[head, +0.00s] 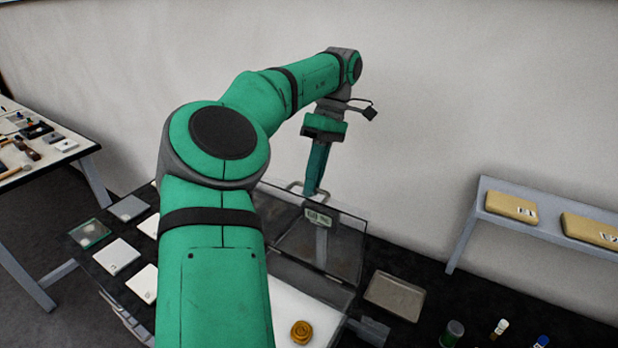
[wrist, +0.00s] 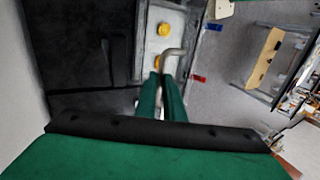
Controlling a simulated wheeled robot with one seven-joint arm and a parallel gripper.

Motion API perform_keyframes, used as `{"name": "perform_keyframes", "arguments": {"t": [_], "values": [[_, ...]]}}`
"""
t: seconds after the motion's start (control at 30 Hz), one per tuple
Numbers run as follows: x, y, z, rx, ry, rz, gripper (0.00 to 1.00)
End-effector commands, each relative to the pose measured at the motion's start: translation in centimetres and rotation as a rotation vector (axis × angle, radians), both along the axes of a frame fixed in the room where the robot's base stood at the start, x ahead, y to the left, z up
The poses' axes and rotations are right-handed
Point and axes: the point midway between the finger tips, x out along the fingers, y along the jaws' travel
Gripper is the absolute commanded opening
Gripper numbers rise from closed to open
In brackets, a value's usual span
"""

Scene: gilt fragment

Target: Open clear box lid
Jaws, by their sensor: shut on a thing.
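The clear box lid (head: 343,246) stands raised and steeply tilted at the back of the box, with a small label (head: 318,217) near its top edge. A bent metal handle (head: 294,187) sits at that edge. My gripper (head: 313,192) reaches down to the handle. In the wrist view my gripper (wrist: 163,76) is shut on the handle (wrist: 172,56). A round gold piece (head: 301,332) lies on the pale box floor (head: 288,304). My arm hides the left part of the box and lid.
A grey tray (head: 394,296) lies right of the box. Small bottles (head: 501,327) stand at the lower right. Several pale tiles (head: 117,256) lie on the left of the table. A shelf with yellow blocks (head: 511,207) is at right, and the wall is behind.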

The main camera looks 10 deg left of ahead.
Motion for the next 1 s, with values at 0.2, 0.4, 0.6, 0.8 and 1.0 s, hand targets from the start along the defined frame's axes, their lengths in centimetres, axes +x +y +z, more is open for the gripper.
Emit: {"name": "perform_keyframes", "arguments": {"t": [0.2,0.4,0.6,0.8,1.0], "values": [[-0.45,-0.33,-0.27,-0.004,0.025,-0.001,0.0],[-0.53,-0.13,-0.29,-0.004,0.027,0.002,0.0],[-0.53,-0.08,-0.3,-0.005,0.027,0.003,0.11],[-0.51,0.15,-0.22,-0.002,0.025,0.006,0.27],[-0.48,0.15,-0.17,0.0,0.023,0.006,0.27]]}}
